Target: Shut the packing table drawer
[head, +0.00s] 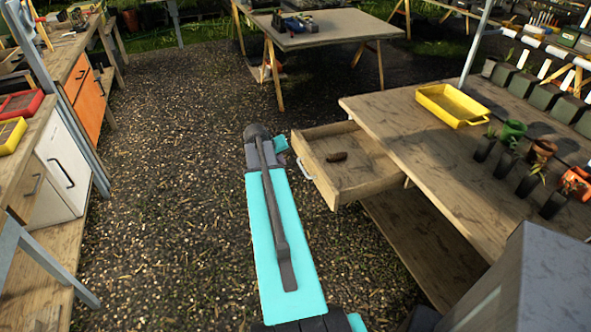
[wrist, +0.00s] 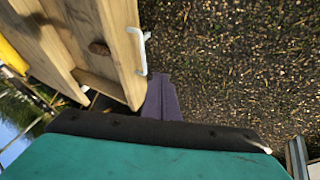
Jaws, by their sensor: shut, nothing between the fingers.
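The packing table (head: 400,130) is on the right in the head view. Its wooden drawer (head: 372,181) stands pulled out on the table's left side, with a small brown object (head: 337,157) inside. The drawer's pale handle (head: 302,169) is on its front panel. The drawer also shows in the wrist view (wrist: 120,45), with its handle (wrist: 143,50) facing right. My gripper's purple fingers (wrist: 162,97) are together and empty in the wrist view. They are close to the lower end of the drawer front; I cannot tell whether they touch it. In the head view my arm hides the fingers.
A yellow tray (head: 452,104) and several potted plants stand on the packing table. A bench with a white cabinet (head: 64,172) and orange doors (head: 86,98) lines the left. Another table (head: 325,28) stands at the back. The gravel floor (head: 170,150) between them is clear.

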